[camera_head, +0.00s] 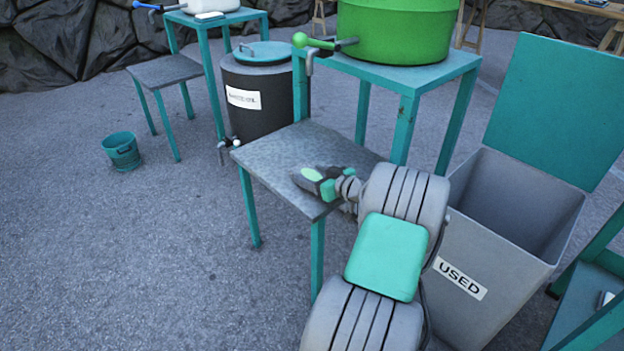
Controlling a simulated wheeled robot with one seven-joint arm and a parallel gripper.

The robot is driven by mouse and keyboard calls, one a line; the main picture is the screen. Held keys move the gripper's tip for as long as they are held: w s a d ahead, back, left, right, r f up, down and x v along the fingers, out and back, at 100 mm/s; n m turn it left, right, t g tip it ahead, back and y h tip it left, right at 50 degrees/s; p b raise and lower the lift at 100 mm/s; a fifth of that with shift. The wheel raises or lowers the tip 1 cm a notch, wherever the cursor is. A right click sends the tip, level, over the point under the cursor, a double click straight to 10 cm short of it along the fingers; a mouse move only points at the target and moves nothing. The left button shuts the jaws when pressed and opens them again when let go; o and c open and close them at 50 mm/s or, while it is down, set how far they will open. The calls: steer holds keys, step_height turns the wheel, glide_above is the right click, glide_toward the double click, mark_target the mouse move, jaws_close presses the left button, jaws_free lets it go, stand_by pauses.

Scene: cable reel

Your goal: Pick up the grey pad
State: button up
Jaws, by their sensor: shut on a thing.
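My gripper (312,181) reaches in from the lower right, low over the grey top of a small teal-legged table (272,151). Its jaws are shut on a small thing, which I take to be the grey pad. The pad is mostly hidden by the jaws and wrist, and its outline does not stand out against the grey tabletop. I cannot tell whether it touches the tabletop. No other grey pad shows plainly.
A tall teal stand (408,118) with a green tub (395,35) and tap rises behind my gripper. A grey bin marked USED (480,245), lid up, stands right. A dark barrel (262,100) stands behind the table. A small bucket (122,152) is left, with open floor around it.

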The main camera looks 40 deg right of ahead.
steer(key=shift+r, duration=0.1)
steer(key=c, duration=0.7)
